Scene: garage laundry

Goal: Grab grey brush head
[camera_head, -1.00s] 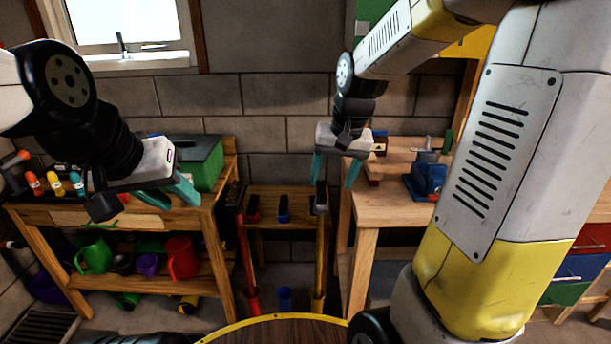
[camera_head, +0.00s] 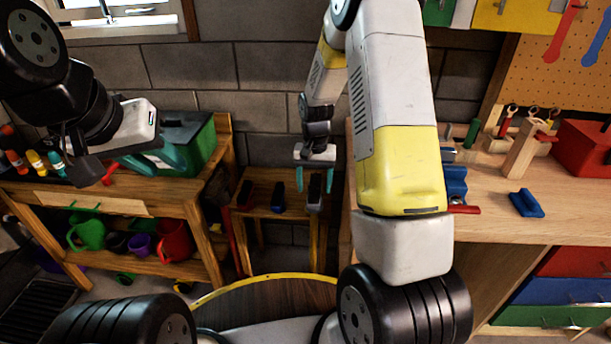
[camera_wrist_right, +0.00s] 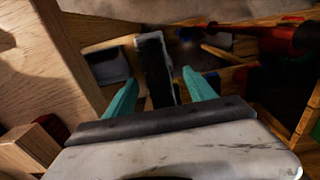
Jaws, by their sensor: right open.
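A dark-topped grey block, which looks like the grey brush head (camera_head: 315,203), shows below my right gripper (camera_head: 315,182) at the right end of a low wooden stand. The right gripper points down with its teal fingers apart. In the right wrist view, a long dark block (camera_wrist_right: 155,68) shows between the open fingers (camera_wrist_right: 160,95), with no clear contact. I cannot tell whether it is the brush head or a broom head. My left gripper (camera_head: 150,165) hangs at the left, in front of the green box; its finger gap is unclear.
A red brush head (camera_head: 245,195) and a blue one (camera_head: 279,196) stand to the left on the stand (camera_head: 262,178). A workbench (camera_head: 480,222) lies close on the right. A shelf table (camera_head: 110,203) with a green box (camera_head: 200,140) is on the left.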

